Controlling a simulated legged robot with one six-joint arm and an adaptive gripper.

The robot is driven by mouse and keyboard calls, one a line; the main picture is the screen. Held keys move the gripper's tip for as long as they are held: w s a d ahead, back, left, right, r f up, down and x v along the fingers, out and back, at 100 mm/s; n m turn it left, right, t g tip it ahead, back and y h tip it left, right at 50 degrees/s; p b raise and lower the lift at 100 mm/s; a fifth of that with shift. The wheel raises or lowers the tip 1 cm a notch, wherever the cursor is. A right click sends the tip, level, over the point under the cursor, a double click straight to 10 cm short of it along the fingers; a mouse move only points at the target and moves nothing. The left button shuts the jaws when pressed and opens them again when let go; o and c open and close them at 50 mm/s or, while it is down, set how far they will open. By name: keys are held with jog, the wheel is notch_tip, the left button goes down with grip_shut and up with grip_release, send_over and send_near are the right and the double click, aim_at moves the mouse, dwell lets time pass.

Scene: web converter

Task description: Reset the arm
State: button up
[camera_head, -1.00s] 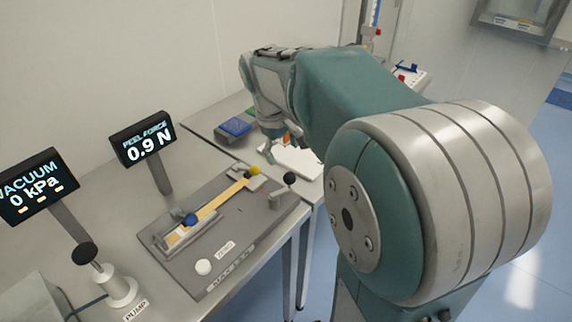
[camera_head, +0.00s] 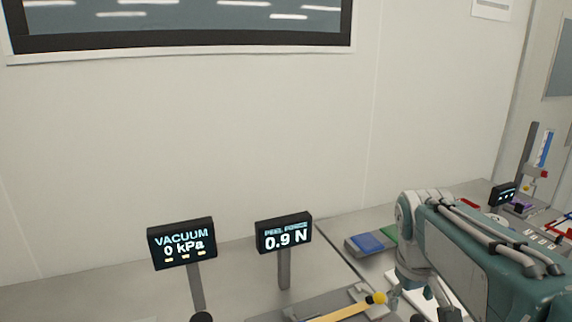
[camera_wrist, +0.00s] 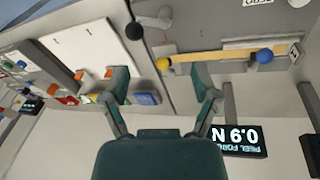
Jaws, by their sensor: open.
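My arm reaches in from the lower right of the head view, over the bench. My gripper (camera_wrist: 163,88) is open in the wrist view, its two fingers spread with nothing held between them. My gripper's fingertips are partly cut off there.
The vacuum display (camera_head: 182,243) reads 0 kPa and the peel force display (camera_head: 284,234) reads 0.9 N. The wall stands behind the bench.

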jog(key=s+a+f+m+t+y, duration=0.1)
jog(key=s+a+f+t, duration=0.2)
jog(key=s+a, duration=0.4)
jog(key=s, duration=0.5)
jog(key=shift+a+t+y, duration=0.4)
dwell(1.1)
